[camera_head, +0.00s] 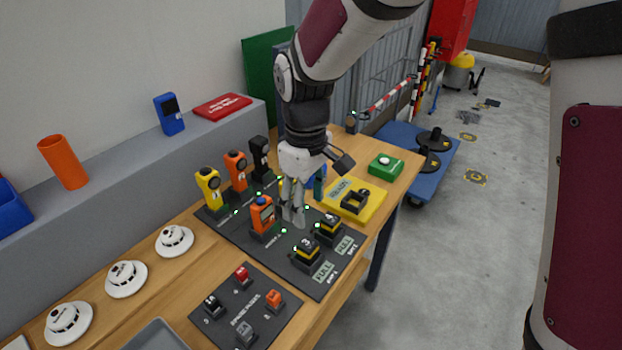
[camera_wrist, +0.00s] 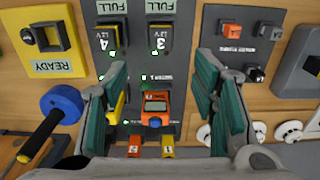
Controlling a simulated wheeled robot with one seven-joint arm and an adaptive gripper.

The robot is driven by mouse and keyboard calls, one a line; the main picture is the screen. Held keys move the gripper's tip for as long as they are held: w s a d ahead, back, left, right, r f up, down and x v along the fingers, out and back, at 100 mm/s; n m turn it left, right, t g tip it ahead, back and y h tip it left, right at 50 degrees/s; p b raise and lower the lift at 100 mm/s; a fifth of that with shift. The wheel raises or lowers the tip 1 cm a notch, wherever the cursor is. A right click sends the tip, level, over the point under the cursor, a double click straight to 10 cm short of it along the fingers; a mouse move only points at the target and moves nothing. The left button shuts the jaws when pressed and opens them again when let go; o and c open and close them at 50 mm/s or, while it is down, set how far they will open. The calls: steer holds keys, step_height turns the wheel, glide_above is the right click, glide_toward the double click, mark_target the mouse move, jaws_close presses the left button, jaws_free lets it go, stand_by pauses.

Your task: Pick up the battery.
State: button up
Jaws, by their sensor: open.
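Two black batteries with yellow bands stand in the board's sockets beside FULL labels. In the head view, the battery marked 3 (camera_head: 308,252) is nearer and the other battery (camera_head: 329,229) is just behind it, to the right. In the wrist view, battery 3 (camera_wrist: 159,39) is in the upper middle and the other battery (camera_wrist: 110,39) is left of it. My gripper (camera_head: 294,218) is open and empty, pointing down over the board beside the orange meter (camera_head: 262,215). In the wrist view, my gripper's (camera_wrist: 162,68) fingers straddle the meter (camera_wrist: 155,108), with the batteries beyond their tips.
A yellow READY pad (camera_head: 372,211) with a black square holder (camera_head: 355,200) lies behind the batteries. A blue object with a black handle (camera_wrist: 43,133) is close to the left finger. Yellow (camera_head: 208,187), orange and black meters stand behind. A smaller board (camera_head: 222,317) holds small blocks.

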mark_target(306, 242)
step_height(306, 242, down, 8)
steer(key=shift+f, duration=0.2)
steer(key=shift+a+f+p, duration=0.1)
steer(key=shift+f+p, duration=0.35)
steer(key=shift+f, duration=2.3)
jaws_close()
